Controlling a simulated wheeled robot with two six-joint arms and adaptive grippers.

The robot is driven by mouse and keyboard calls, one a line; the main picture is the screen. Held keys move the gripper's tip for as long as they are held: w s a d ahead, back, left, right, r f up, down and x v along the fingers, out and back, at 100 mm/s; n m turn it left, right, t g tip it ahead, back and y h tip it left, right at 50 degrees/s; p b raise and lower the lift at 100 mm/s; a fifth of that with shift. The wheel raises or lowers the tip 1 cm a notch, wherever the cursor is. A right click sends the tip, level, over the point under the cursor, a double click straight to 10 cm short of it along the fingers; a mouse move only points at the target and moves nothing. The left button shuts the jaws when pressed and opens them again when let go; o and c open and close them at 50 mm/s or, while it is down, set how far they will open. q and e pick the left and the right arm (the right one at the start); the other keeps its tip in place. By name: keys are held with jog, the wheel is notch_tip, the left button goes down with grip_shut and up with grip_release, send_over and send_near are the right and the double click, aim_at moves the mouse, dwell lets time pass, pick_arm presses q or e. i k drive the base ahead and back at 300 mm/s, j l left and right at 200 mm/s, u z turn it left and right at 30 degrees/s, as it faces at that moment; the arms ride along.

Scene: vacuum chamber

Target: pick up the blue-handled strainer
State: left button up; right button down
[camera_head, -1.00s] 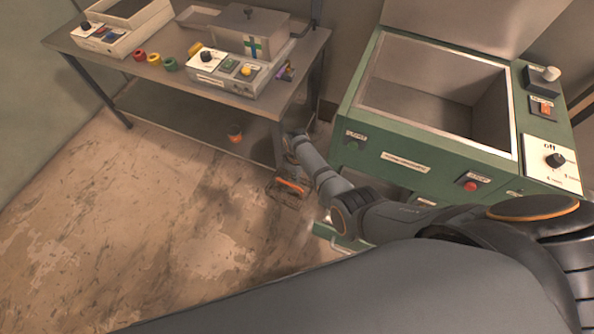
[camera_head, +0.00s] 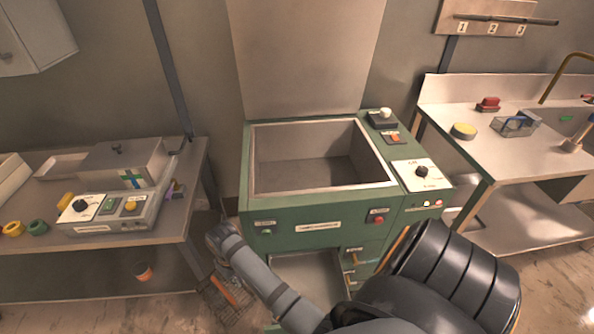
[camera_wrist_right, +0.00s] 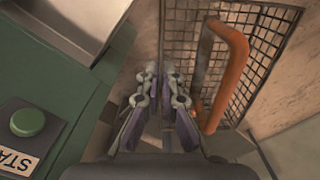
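My right gripper (camera_head: 221,238) is low, between the left table and the green machine, far from the strainer. In the right wrist view its fingers (camera_wrist_right: 160,95) are close together with only a narrow gap and nothing visible between them. An orange-handled wire basket (camera_wrist_right: 222,75) is just beside the fingers; it also shows in the head view (camera_head: 228,292). My left gripper is not in view.
The green machine (camera_head: 320,212) with an open basin stands in the middle. The right counter (camera_head: 487,148) also holds a yellow round item (camera_head: 464,130) and a red-topped item (camera_head: 488,104). The left table (camera_head: 130,248) carries a control box (camera_head: 112,208).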

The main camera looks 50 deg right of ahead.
aim_at(503, 131)
jog(key=k+l+z, duration=0.2)
jog(key=l+z, duration=0.2)
jog(key=k+l+z, duration=0.1)
jog(key=l+z, duration=0.7)
jog(key=k+l, duration=0.05)
jog(key=l, duration=0.05)
